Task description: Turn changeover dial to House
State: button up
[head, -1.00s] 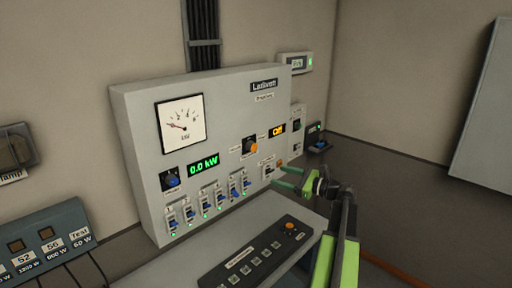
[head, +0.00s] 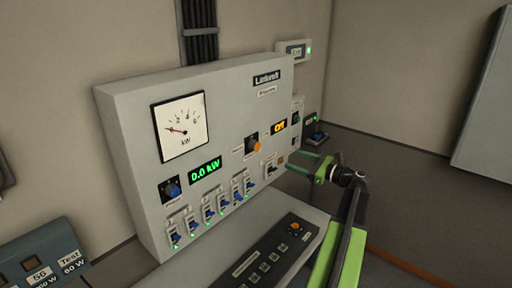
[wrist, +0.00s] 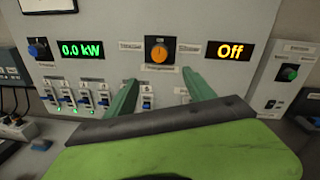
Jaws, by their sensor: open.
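The changeover dial is an orange-faced knob on a dark body (head: 252,144) on the front of the grey panel (head: 130,130). In the wrist view the dial (wrist: 159,50) sits at upper middle, with small labels around it that are too blurred to read. An orange display (wrist: 230,50) to its right reads "Off". My gripper (head: 306,164) is open and empty, to the right of the dial and apart from it. In the wrist view its two green fingers (wrist: 161,88) point at the panel, with their tips just below the dial.
A blue knob (head: 171,190), a green "0.0 kW" display (head: 205,170) and a row of blue switches lie left of the dial. A dark fader console (head: 262,260) stands on the desk below. A smaller box with a green knob (wrist: 289,73) is at right.

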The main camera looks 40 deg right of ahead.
aim_at(258, 147)
jog(key=w+a, duration=0.1)
jog(key=w, duration=0.4)
jog(key=w+a, duration=0.1)
jog(key=w, duration=1.1)
jog(key=shift+w+a, duration=0.1)
jog(key=shift+a, duration=0.3)
jog(key=c, duration=1.4)
